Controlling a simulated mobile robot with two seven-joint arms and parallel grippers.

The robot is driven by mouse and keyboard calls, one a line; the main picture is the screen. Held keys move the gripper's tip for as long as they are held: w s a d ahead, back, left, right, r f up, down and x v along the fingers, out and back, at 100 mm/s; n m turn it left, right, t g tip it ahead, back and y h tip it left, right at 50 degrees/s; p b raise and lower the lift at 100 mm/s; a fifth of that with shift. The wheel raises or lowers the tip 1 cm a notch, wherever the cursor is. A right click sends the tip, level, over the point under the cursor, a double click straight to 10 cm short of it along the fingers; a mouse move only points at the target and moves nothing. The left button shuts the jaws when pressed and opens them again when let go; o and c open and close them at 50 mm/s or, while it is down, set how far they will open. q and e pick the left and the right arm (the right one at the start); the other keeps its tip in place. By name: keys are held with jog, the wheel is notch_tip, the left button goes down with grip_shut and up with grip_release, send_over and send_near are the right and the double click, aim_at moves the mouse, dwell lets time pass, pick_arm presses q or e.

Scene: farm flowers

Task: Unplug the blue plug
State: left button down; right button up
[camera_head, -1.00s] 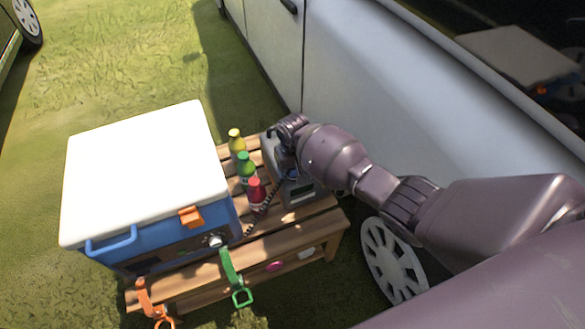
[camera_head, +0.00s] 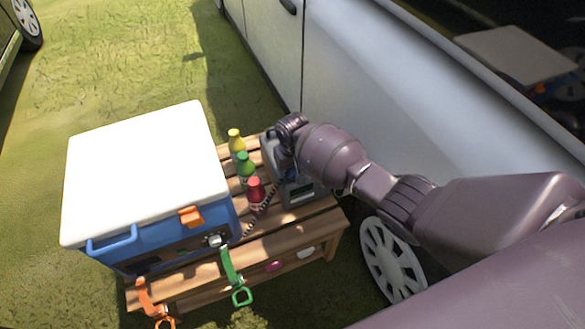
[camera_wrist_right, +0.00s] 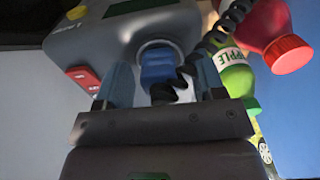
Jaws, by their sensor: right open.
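The blue plug (camera_wrist_right: 158,65) sits in the socket of a grey power box (camera_wrist_right: 125,32), with a black coiled cord running from it. My right gripper (camera_wrist_right: 164,75) is open, with one finger on each side of the plug; I cannot tell whether either finger touches it. In the head view the grey power box (camera_head: 302,192) stands at the right end of a wooden table, partly covered by my right wrist. The plug and my right fingertips are hidden or too small there. My left gripper is not in view.
A blue cooler with a white lid (camera_head: 145,170) fills the table's left part. Green (camera_head: 246,170), red (camera_head: 256,190) and yellow (camera_head: 236,142) bottles stand between cooler and box. A white car (camera_head: 400,120) is close behind. Green (camera_head: 232,270) and orange (camera_head: 146,298) straps hang at the table's front.

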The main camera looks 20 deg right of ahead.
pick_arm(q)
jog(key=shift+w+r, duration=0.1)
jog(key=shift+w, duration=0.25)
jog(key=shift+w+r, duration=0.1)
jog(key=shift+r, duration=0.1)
pick_arm(e)
jog(key=shift+r, duration=0.1)
